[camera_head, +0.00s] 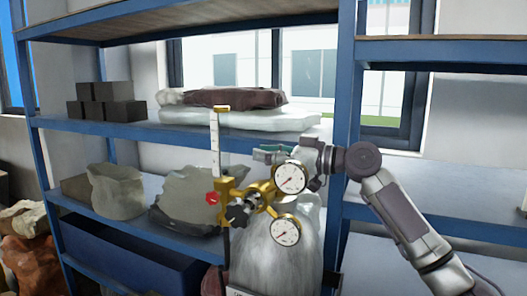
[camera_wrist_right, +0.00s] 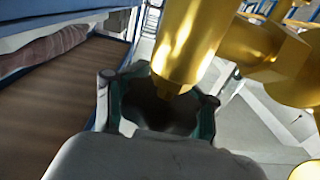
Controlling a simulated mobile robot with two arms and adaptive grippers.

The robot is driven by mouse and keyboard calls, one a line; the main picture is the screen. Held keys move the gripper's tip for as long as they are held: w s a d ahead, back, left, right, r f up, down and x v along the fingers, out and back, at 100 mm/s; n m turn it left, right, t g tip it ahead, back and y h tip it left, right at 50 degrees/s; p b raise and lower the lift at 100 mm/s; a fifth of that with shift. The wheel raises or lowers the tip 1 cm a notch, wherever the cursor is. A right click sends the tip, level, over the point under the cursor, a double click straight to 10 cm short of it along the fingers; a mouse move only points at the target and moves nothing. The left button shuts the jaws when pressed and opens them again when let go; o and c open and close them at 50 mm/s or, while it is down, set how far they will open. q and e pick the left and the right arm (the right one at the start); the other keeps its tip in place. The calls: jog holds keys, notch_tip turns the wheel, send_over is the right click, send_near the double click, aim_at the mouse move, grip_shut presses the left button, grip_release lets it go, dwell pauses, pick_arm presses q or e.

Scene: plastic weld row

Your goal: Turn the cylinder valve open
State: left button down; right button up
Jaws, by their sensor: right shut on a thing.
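A pale grey gas cylinder (camera_head: 277,258) stands in front of the blue shelving in the head view. Brass valve and regulator fittings (camera_head: 257,194) sit at its top, with two round white gauges, a black knob (camera_head: 238,215) and a red knob (camera_head: 212,198). My right gripper (camera_head: 268,154) reaches in from the right, behind the upper gauge (camera_head: 290,178). In the right wrist view its green-edged fingers (camera_wrist_right: 158,108) are shut on a dark part of the cylinder valve, at the end of a brass stem (camera_wrist_right: 187,45). The gripped part is shadowed and partly hidden. My left gripper is out of view.
A clear flow tube (camera_head: 215,145) rises left of the gauges. Shelves behind hold dark blocks (camera_head: 107,101), sacks (camera_head: 240,119) and a grey bag (camera_head: 116,190). A dark blue bin (camera_head: 125,258) sits low on the left. The right-hand shelf (camera_head: 440,203) is mostly bare.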

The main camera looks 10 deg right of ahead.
jog(key=n+g, duration=0.1)
jog(key=g+y, duration=0.1)
jog(key=shift+s+a+n+g, duration=0.15)
jog(key=shift+n+g, duration=0.15)
jog(key=shift+n, duration=0.1)
jog(key=shift+s+r+n+g+y+p, duration=0.1)
jog(key=shift+n+g+y+p, duration=0.35)
jog(key=shift+g, duration=0.25)
jog(key=n+g+p, duration=0.2)
jog(key=g, duration=0.1)
jog(key=shift+s+r+y, duration=0.1)
jog(key=shift+s+y, duration=0.2)
jog(key=shift+y, duration=0.05)
jog(key=shift+s+n+g+p, duration=0.15)
jog(key=shift+n+g+p, duration=0.35)
jog(key=shift+g, duration=0.3)
jog(key=shift+s+n+g+p, duration=0.15)
jog(key=shift+n+g+p, duration=0.35)
jog(key=shift+g, duration=0.3)
